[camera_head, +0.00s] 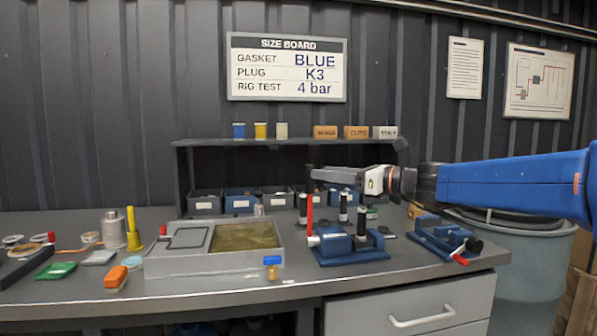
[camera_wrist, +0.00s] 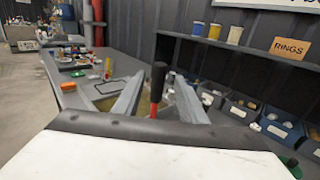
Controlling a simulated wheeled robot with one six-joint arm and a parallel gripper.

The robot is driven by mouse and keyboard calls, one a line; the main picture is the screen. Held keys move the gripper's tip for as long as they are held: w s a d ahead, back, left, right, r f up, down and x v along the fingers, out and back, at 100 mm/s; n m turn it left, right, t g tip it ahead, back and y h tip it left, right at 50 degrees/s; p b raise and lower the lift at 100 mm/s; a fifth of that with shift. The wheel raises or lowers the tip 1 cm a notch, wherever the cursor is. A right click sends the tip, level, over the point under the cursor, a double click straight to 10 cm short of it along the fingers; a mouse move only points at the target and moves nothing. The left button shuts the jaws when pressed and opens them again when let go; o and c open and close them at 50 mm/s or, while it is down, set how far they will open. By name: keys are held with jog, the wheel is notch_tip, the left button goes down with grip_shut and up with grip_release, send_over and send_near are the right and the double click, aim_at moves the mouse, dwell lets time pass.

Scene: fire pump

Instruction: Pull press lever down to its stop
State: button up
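The press lever (camera_head: 309,211) stands upright in the head view, with a red shaft and a black grip at its top. It rises from the left side of the blue press (camera_head: 345,247) on the bench. My gripper (camera_head: 322,174) reaches in from the right at the height of the black grip. In the wrist view the lever's black grip (camera_wrist: 158,78) stands between the two grey fingers of my gripper (camera_wrist: 160,88), with visible gaps on both sides. The fingers are open. The lower part of the lever is hidden in the wrist view by the gripper body.
A grey tray (camera_head: 165,263) lies left of the press. A blue vise-like fixture (camera_head: 440,237) with a red handle stands to the right. Bins (camera_head: 206,203) line the back under a shelf (camera_head: 215,142). A grey barrel (camera_head: 530,270) stands right of the bench.

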jog(key=x, duration=0.9)
jog(key=shift+a, duration=0.25)
jog(key=shift+c, duration=0.4)
grip_shut()
